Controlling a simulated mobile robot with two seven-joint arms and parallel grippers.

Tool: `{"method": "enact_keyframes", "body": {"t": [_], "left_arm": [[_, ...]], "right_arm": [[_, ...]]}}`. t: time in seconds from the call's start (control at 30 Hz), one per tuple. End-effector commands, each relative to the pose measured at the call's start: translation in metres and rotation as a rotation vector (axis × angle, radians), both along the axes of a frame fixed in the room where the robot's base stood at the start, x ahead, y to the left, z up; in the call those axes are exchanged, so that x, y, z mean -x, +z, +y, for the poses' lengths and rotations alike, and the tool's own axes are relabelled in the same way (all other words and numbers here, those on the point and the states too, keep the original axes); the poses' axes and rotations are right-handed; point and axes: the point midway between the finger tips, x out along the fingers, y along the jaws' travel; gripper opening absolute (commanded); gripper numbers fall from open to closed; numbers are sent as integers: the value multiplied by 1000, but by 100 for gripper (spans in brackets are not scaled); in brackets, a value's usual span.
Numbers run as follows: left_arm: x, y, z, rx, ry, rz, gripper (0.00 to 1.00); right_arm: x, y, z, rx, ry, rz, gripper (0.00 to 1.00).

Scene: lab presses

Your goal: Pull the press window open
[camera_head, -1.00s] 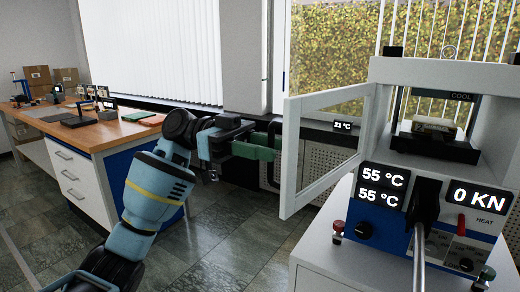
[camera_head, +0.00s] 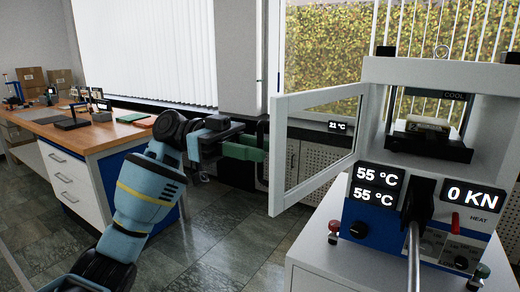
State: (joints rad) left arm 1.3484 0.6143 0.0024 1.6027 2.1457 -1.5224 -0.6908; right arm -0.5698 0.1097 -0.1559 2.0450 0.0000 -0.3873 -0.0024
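The press window (camera_head: 278,160), a white-framed pane, stands swung out to the left of the press (camera_head: 375,225). Its hinge side is at the press's left wall, and the chamber front is uncovered. My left gripper (camera_head: 258,147), with green fingers, is beside the window's free left edge, where a dark handle (camera_head: 264,172) shows in part. The fingers point right and overlap the handle area. I cannot tell whether they are closed on it or merely around it. My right gripper is not in view.
A wooden-topped bench (camera_head: 95,135) with white drawers stands at the left, behind my arm. A lever (camera_head: 413,255) and a red knob (camera_head: 334,227) stick out at the press front. The tiled floor (camera_head: 230,240) between bench and press is clear.

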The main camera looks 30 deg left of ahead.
Motion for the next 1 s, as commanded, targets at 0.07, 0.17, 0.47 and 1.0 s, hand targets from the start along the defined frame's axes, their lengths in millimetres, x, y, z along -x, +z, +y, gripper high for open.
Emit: {"method": "enact_keyframes", "body": {"t": [0.07,0.17,0.47,1.0], "left_arm": [[1,-1,13,0,2,0,31],[1,0,29,0,3,0,31],[4,1,64,1,0,-2,31],[5,1,68,1,-1,-3,31]], "right_arm": [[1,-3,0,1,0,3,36],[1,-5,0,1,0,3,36],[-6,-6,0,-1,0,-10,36],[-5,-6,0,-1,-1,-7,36]]}}
